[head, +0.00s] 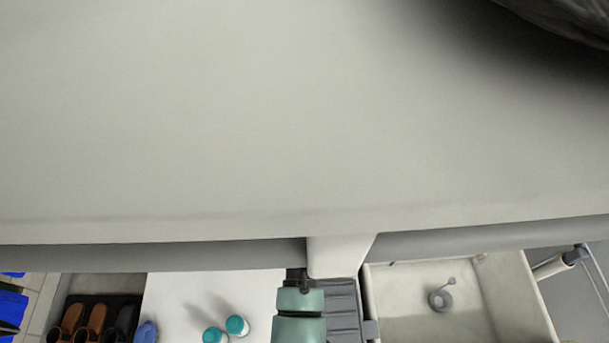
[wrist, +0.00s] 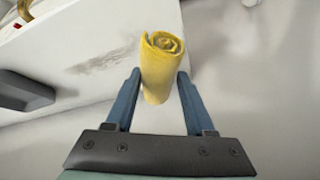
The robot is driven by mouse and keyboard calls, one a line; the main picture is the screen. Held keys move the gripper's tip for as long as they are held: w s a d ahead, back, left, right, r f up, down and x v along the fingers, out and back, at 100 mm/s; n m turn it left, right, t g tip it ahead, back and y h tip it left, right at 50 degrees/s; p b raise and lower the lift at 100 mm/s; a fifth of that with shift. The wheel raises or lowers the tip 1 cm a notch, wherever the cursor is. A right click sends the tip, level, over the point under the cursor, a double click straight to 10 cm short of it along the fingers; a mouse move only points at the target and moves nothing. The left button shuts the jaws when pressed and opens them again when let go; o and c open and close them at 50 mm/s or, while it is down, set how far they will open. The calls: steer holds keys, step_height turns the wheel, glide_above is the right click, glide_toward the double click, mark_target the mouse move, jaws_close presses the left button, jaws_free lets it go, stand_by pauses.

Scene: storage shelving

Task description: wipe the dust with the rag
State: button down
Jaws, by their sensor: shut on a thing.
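The rag (wrist: 162,66) is a yellow cloth rolled into a cylinder. My gripper (wrist: 159,74) is shut on it in the wrist view, with one blue finger on each side. The dust (wrist: 104,60) is a thin grey smudge on a white surface (wrist: 95,35), left of the rag in the wrist view and apart from it. In the head view a faint grey mark (head: 208,303) lies on a white surface (head: 170,290); I cannot tell whether it is the dust. The rag and my gripper's fingers do not show in the head view.
In the head view, two teal-capped items (head: 236,325) and a blue item (head: 146,332) stand at the white surface's lower edge. Brown slippers (head: 88,320) sit on a dark mat to the left. A pale sink (head: 480,305) is at right. A large pale expanse fills the upper part.

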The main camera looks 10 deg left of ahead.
step_height(320, 180, up, 2)
steer(key=shift+a+p, duration=0.15)
steer(key=shift+p, duration=0.4)
steer(key=shift+r+p, duration=0.45)
steer(key=shift+r, duration=0.2)
steer(key=shift+f, duration=0.1)
